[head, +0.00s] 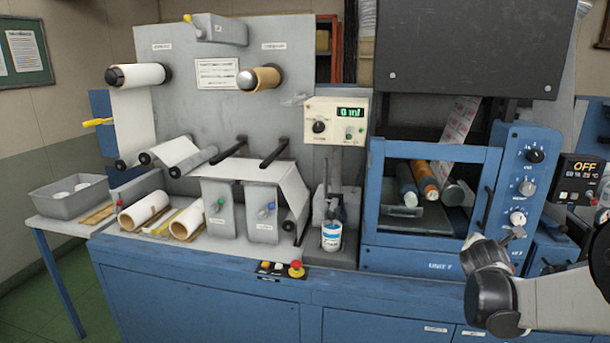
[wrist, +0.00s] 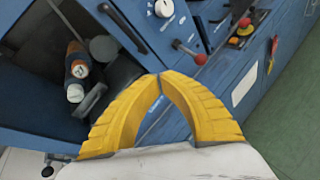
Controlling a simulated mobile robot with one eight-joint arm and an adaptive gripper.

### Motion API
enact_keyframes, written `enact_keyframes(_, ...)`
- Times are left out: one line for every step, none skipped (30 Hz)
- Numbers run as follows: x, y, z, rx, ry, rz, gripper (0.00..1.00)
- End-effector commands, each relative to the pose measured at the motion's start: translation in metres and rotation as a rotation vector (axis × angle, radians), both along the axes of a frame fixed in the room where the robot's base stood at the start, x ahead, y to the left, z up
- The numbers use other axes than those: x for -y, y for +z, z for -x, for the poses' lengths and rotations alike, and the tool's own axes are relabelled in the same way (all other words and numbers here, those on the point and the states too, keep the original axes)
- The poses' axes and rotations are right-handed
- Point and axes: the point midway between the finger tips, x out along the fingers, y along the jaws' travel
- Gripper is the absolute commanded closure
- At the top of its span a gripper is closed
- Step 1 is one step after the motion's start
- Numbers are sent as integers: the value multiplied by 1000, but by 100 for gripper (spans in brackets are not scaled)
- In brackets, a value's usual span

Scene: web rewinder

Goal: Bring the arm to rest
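My arm (head: 495,285) shows at the lower right of the head view, in front of the blue printing unit. My gripper (wrist: 160,75) shows in the wrist view with its two yellow fingers curved together, tips meeting or nearly so. Nothing shows between the fingers. I cannot make out the fingers in the head view. Behind the fingertips in the wrist view is the blue front of the machine, apparently with a gap.
The blue unit's open bay (head: 428,210) holds an orange roller (head: 424,180). In the wrist view, a red-ball lever (wrist: 199,60) and red stop button (wrist: 245,23) stand out from the panel. Green floor (wrist: 290,110) lies clear at right. A white-and-blue can (head: 331,236) stands mid-bench.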

Motion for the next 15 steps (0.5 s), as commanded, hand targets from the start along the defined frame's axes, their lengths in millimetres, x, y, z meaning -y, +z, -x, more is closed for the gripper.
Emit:
enact_keyframes(-29,9,12,68,-35,-135,100)
enact_keyframes(-45,13,19,114,-65,-229,100)
enact_keyframes(-68,17,31,173,-111,-360,100)
enact_keyframes(-84,20,40,214,-148,-456,100)
enact_keyframes(-101,21,50,253,-187,-553,100)
enact_keyframes(-122,22,63,300,-243,-679,100)
enact_keyframes(-139,22,75,333,-286,-774,100)
enact_keyframes(-154,22,86,362,-334,-866,100)
enact_keyframes(-175,20,102,398,-402,-988,100)
enact_keyframes(-191,18,115,422,-456,-1078,100)
enact_keyframes(-206,15,128,444,-512,-1166,100)
enact_keyframes(-225,11,145,468,-593,-1278,100)
enact_keyframes(-240,8,158,484,-655,-1357,100)
enact_keyframes(-253,4,171,497,-718,-1431,100)
enact_keyframes(-269,-1,188,510,-803,-1519,100)
